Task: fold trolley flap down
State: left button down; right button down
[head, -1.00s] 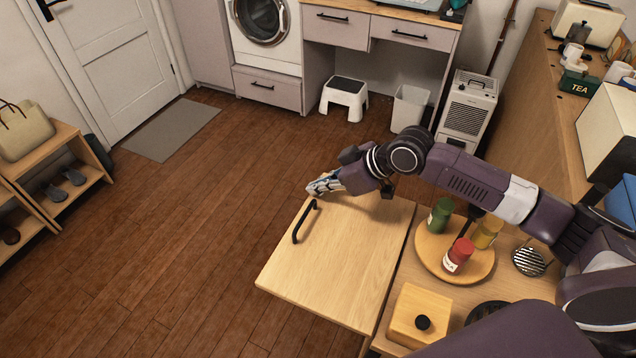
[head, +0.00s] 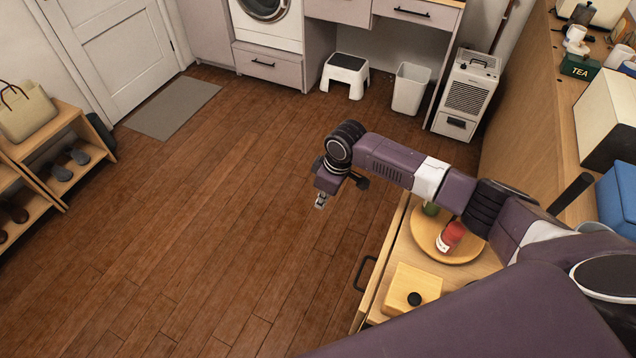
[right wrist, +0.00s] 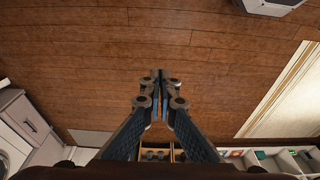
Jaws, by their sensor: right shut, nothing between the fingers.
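The trolley flap (head: 382,267) hangs down along the left side of the wooden trolley (head: 404,254) in the head view. It shows as a narrow, foreshortened strip, with its black bar handle (head: 365,273) sticking out to the left. My right gripper (head: 320,202) is over the open floor, left of the trolley and beyond the handle, apart from the flap. In the right wrist view its fingers (right wrist: 159,85) are together and empty, with floor behind them. My left gripper is not in view.
On the trolley stand a round wooden tray (head: 418,228) with a red jar (head: 450,237) and a partly hidden green jar (head: 431,208), and a wooden box (head: 408,288) with a black knob. A heater (head: 468,95) and a bin (head: 410,88) stand behind. The floor to the left is clear.

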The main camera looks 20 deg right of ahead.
jog(key=s+d+f+g+h+b, duration=0.3)
jog(key=s+d+f+g+h, duration=0.3)
jog(key=s+d+f, duration=0.6)
jog(key=shift+f+b, duration=0.4)
jog(key=shift+f, duration=0.75)
